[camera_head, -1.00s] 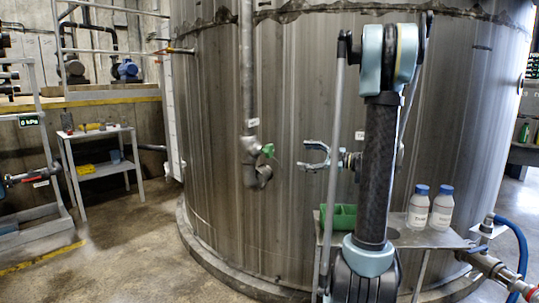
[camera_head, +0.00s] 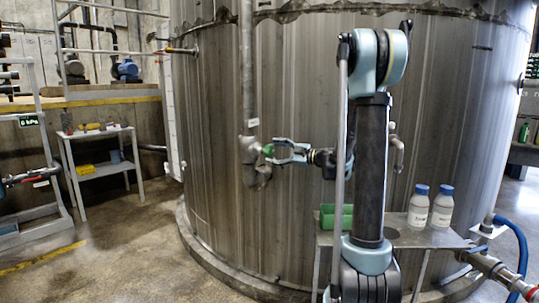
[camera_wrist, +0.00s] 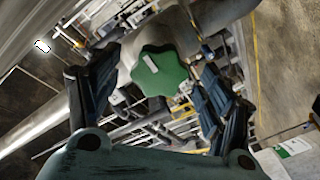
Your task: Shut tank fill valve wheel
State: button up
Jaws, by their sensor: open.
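The green valve wheel (camera_head: 267,150) sits on the grey vertical pipe (camera_head: 248,100) in front of the big steel tank (camera_head: 310,90). In the wrist view the green wheel (camera_wrist: 160,71) is a lobed knob with a white mark on it. My gripper (camera_head: 275,152) is open, with its fingers pointing left at the wheel. In the wrist view my gripper's (camera_wrist: 150,95) dark fingers stand to the left and right of the wheel, apart from it as far as I can see. In the head view the fingers partly cover the wheel.
A small metal table (camera_head: 420,238) with a green bin (camera_head: 337,217) and two white bottles (camera_head: 419,208) stands in front of the tank at the right. A blue hose (camera_head: 520,250) is at the far right. A small shelf (camera_head: 98,170) stands at the left. The floor between is clear.

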jog(key=shift+x, duration=1.35)
jog(key=c, duration=1.1)
